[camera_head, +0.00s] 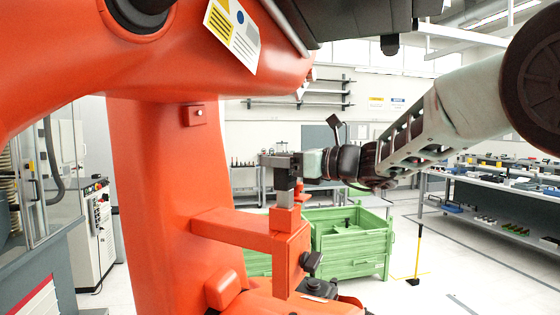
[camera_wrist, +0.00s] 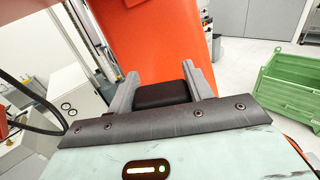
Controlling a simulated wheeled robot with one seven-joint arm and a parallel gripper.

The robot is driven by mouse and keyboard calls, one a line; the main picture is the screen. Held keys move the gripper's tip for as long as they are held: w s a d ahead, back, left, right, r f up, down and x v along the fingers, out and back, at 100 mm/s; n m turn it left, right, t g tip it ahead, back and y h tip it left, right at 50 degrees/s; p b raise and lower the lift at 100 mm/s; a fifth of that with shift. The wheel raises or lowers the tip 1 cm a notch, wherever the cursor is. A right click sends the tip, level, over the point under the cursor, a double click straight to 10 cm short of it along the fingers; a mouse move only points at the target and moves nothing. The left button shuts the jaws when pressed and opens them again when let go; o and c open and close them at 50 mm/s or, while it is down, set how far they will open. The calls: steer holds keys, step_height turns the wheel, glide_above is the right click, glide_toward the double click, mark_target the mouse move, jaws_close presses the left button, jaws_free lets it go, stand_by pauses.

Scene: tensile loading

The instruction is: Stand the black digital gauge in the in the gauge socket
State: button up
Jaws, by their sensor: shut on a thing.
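My gripper (camera_wrist: 160,82) has its two grey fingers closed on the sides of a black block, the black digital gauge (camera_wrist: 161,95), in the wrist view. Only the gauge's plain dark face shows there; its display is not visible. In the head view my gripper (camera_head: 280,160) reaches in from the right, just above an orange bracket (camera_head: 270,232) on the big orange machine. A grey upright piece runs down from the fingers to the bracket's top. No gauge socket can be clearly told apart.
The large orange machine (camera_head: 165,170) stands close on the left of my gripper. A green crate (camera_head: 350,255) stands on the floor behind; it also shows in the wrist view (camera_wrist: 290,85). Shelves (camera_head: 500,195) with small parts line the right. A grey-white cabinet (camera_head: 90,235) stands at left.

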steer(key=shift+f+b, duration=1)
stand_by(0.4)
steer(key=o, duration=1.2)
steer(key=shift+c, duration=0.2)
steer(key=b+v, duration=0.6)
steer(key=v, duration=1.1)
steer(key=shift+d, duration=0.2)
